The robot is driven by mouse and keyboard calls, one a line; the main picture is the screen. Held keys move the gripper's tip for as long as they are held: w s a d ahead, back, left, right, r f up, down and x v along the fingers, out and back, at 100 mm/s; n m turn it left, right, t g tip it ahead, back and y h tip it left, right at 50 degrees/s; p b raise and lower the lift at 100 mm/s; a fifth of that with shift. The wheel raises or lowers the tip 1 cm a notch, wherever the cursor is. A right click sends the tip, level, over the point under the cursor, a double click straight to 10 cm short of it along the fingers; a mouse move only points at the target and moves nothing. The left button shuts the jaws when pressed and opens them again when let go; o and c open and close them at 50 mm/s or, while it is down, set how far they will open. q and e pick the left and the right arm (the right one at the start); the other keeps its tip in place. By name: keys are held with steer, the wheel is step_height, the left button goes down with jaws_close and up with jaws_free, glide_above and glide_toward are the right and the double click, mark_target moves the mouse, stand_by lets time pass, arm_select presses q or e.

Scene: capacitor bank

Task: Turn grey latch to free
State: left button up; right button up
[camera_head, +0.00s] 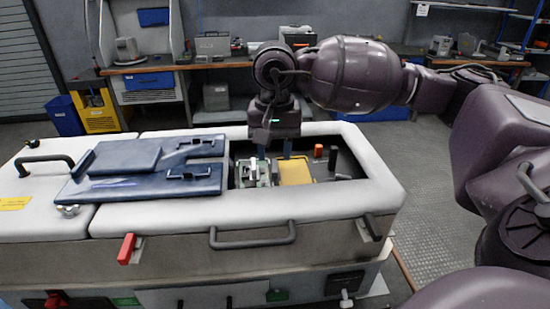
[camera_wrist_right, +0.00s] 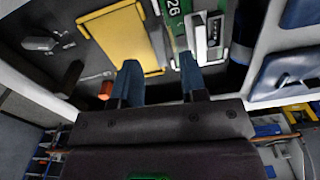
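My right gripper (camera_head: 275,154) points down into the open bay of the white cabinet (camera_head: 250,215). Its two blue fingers are apart with nothing between them; the right wrist view also shows the gripper (camera_wrist_right: 159,72) open. Below are a green and grey unit (camera_head: 250,173) and a yellow block (camera_head: 295,171). In the right wrist view, a grey latch-like part (camera_wrist_right: 215,32) sits on the green unit (camera_wrist_right: 176,22), beside the yellow block (camera_wrist_right: 125,42). The fingertips appear apart from this grey part; whether it is locked or free I cannot tell. My left gripper is out of view.
A blue cover plate (camera_head: 145,168) lies on the cabinet top, left of the bay. An orange part (camera_head: 319,149) and dark posts stand at the bay's right. A red handle (camera_head: 127,248) and a bar handle (camera_head: 252,241) are on the front. The bay rim surrounds the gripper.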

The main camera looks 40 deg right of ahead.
mark_target(275, 166)
step_height(275, 166, up, 8)
steer(key=shift+p, duration=0.3)
steer(key=shift+f, duration=0.1)
stand_by(0.3)
